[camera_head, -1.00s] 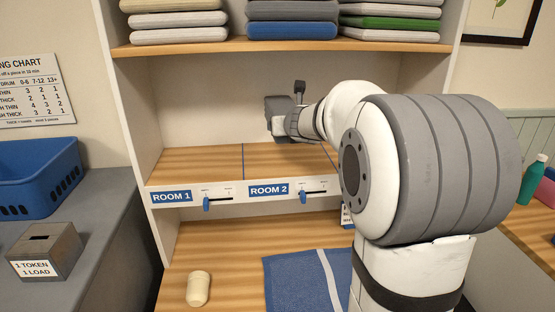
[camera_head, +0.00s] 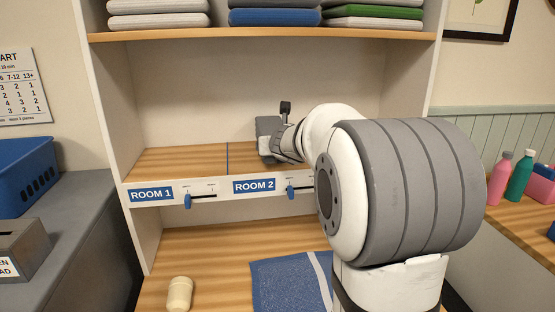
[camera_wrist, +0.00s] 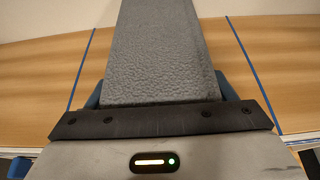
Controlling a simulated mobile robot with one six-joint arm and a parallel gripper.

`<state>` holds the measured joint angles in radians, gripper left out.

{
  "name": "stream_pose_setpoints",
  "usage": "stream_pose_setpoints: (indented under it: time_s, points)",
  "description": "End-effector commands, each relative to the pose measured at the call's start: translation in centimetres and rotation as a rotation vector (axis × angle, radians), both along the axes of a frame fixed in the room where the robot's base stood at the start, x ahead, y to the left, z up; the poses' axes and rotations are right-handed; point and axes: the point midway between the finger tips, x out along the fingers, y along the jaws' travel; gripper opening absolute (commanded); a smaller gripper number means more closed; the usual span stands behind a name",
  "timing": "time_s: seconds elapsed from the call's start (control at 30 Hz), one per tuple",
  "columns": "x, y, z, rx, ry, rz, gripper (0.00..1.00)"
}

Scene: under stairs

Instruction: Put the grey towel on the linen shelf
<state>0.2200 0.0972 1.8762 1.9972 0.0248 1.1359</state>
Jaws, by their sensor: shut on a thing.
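The grey towel (camera_head: 268,136) is a folded, textured slab. It fills the middle of the wrist view (camera_wrist: 155,50), where blue fingertips show on both sides of it. My gripper (camera_head: 282,143) is shut on the towel, just above the middle shelf board (camera_head: 180,160), in the section behind the ROOM 2 label (camera_head: 254,185). In the wrist view the towel lies between two blue divider lines. I cannot tell whether its underside touches the board. My arm hides the right part of this shelf.
Stacked towels, including a blue one (camera_head: 273,18) and a green one (camera_head: 372,27), sit on the upper shelf (camera_head: 180,34). Blue sliders (camera_head: 187,201) stick out of the label strip. The ROOM 1 section is empty.

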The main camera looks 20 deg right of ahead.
Motion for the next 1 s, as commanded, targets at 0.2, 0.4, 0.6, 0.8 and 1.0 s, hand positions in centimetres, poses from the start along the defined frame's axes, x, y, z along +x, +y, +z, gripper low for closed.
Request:
stream_pose_setpoints:
  time_s: [0.2, 0.4, 0.6, 0.8, 1.0]
  points:
    - [0.00, -0.03, -1.73, -0.001, -0.001, 0.000, 0.43]
    - [0.00, -0.06, -1.60, -0.001, -0.001, 0.000, 0.43]
    - [-0.02, -0.09, -1.99, -0.001, 0.000, -0.001, 0.81]
    - [-0.02, -0.12, -1.99, 0.000, 0.000, -0.001, 0.97]
    - [-0.03, -0.15, -1.98, -0.001, 0.000, -0.002, 0.98]
